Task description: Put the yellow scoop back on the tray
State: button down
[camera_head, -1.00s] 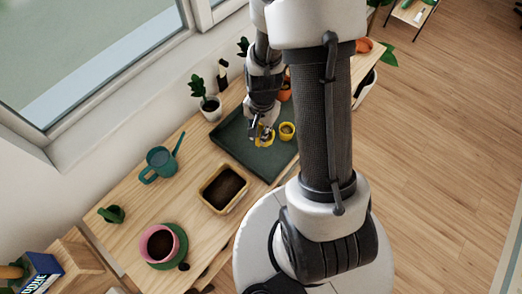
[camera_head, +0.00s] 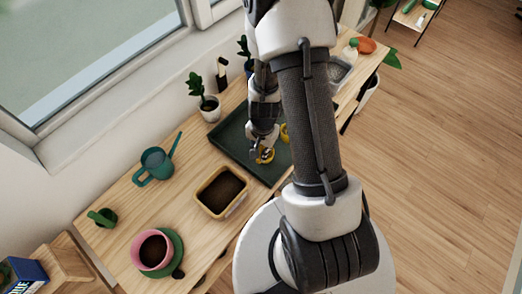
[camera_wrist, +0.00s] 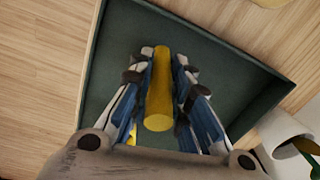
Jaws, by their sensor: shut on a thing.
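The yellow scoop (camera_wrist: 160,95) is between the fingers of my gripper (camera_wrist: 161,80), which is shut on it; its rounded end faces the wrist camera. In the head view the scoop (camera_head: 266,155) shows at the tip of my gripper (camera_head: 262,150), over the dark green tray (camera_head: 228,138). The tray's floor and rim also show under the gripper in the wrist view (camera_wrist: 115,50). I cannot tell whether the scoop touches the tray floor. A yellow pot (camera_head: 285,133) is in the tray, partly hidden by my arm.
A tan tub of soil (camera_head: 222,192) stands in front of the tray. A teal watering can (camera_head: 155,165) is to the left, and a pink pot (camera_head: 152,250) on a green saucer is nearer. A white potted plant (camera_head: 210,108) stands beside the tray's far-left edge.

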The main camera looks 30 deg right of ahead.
jog(key=shift+f, duration=0.2)
jog(key=c, duration=1.5)
grip_release()
jog(key=r+p, duration=0.2)
jog(key=r, duration=0.4)
jog(key=r+p, duration=0.3)
jog(key=r, duration=0.3)
jog(key=shift+s+d+r, duration=0.1)
jog(key=shift+s+r, duration=0.1)
jog(key=shift+r, duration=0.05)
jog(key=a+r+n+t, duration=0.1)
jog(key=a+r+n, duration=0.1)
jog(key=r, duration=0.6)
jog(key=a+r+n+t, duration=0.1)
jog(key=a+r+n, duration=0.15)
jog(key=r, duration=0.45)
jog(key=s+a+r+n, duration=0.1)
jog(key=s+r+n, duration=0.1)
jog(key=s+r, duration=0.2)
jog(key=s+a+r+n+t, duration=0.1)
jog(key=s+r+n, duration=0.2)
jog(key=s+r, duration=0.1)
jog(key=s+a+r+n+t, duration=0.1)
jog(key=s+a+r+n, duration=0.1)
jog(key=s+r, duration=0.2)
jog(key=shift+s+a+r, duration=0.1)
jog(key=shift+s+r, duration=0.1)
jog(key=shift+r, duration=0.25)
